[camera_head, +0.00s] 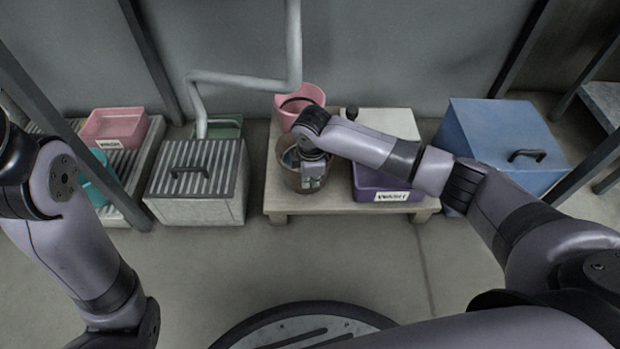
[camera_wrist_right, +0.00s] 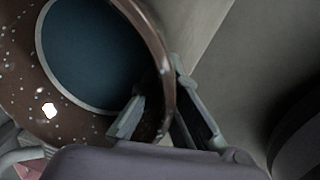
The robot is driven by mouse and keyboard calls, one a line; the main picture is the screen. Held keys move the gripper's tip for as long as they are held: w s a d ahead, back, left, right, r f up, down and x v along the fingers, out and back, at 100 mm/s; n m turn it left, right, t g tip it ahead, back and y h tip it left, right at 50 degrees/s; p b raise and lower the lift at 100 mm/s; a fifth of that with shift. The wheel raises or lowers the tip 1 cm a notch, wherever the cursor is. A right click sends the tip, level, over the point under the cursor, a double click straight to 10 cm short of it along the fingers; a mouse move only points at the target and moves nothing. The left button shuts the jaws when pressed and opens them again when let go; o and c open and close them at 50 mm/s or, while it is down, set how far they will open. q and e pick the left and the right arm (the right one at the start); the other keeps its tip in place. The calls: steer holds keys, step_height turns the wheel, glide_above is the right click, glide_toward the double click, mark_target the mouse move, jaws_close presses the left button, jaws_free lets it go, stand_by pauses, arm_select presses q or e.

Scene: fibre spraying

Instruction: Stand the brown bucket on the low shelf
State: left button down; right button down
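The brown bucket (camera_head: 284,177), speckled and dark blue-grey inside, stands at the front left of a low pale platform (camera_head: 335,203), which looks like the low shelf. In the right wrist view the bucket (camera_wrist_right: 22,75) fills the upper left, its mouth facing the camera. My right gripper (camera_head: 312,180) reaches down at the bucket's right side. In the wrist view its fingers (camera_wrist_right: 165,105) straddle the rim, one inside and one outside, and look closed on the wall. The bucket's base is partly hidden. My left gripper is out of view; only its arm shows at the left.
A pink bucket (camera_head: 300,98) stands behind the brown one. A purple bin (camera_head: 385,190) is to its right and a blue box (camera_head: 505,135) beyond. A ribbed-lid box (camera_head: 197,180) stands left, past a narrow gap. A pink tray (camera_head: 115,126) lies on a ribbed rack.

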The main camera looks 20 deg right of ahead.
steer(key=shift+w+r, duration=0.1)
steer(key=c, duration=2.3)
jaws_free()
steer(key=shift+f, duration=0.2)
steer(key=o, duration=0.5)
